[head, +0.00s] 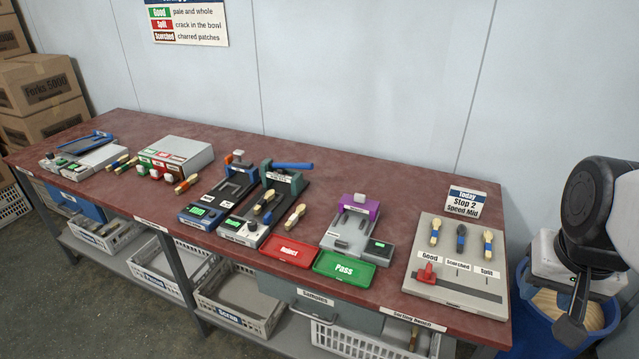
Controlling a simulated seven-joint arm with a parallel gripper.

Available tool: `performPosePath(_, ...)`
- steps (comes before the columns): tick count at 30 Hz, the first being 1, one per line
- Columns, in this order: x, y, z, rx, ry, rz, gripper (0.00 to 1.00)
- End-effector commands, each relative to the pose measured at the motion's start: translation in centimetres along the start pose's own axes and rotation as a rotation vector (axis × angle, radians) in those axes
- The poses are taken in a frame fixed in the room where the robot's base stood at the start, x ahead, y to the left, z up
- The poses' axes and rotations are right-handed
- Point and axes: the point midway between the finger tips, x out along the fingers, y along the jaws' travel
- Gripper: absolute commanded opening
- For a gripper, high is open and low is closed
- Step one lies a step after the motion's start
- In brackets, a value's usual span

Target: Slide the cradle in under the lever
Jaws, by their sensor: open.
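A press with a blue lever (292,166) stands at the middle of the bench, its dark upright at the back of a black base. A wooden spoon (264,201) lies toward the front of this base, in front of the upright. The cradle seems to be under that spoon, but it is too small to make out clearly. My gripper (572,333) is open at the far right, over a blue bin and well away from the press. Part of it is cut off by the picture's edge.
A second press-like device (217,192) stands close on the left. A loose spoon (294,217) lies right of the lever press. The red Reject tray (289,249) and green Pass tray (345,268) are in front. A sorting board (425,290) and blue bin (535,312) are at right.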

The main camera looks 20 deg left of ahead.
Motion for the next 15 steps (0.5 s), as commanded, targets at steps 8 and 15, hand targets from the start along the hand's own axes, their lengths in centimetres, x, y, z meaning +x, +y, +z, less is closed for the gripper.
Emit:
performPosePath(8,0.3,-3.9,-6.0,-0.004,-0.026,-0.014,0.43)
performPosePath(15,1.2,-7.9,-10.7,-0.004,-0.047,-0.022,0.43)
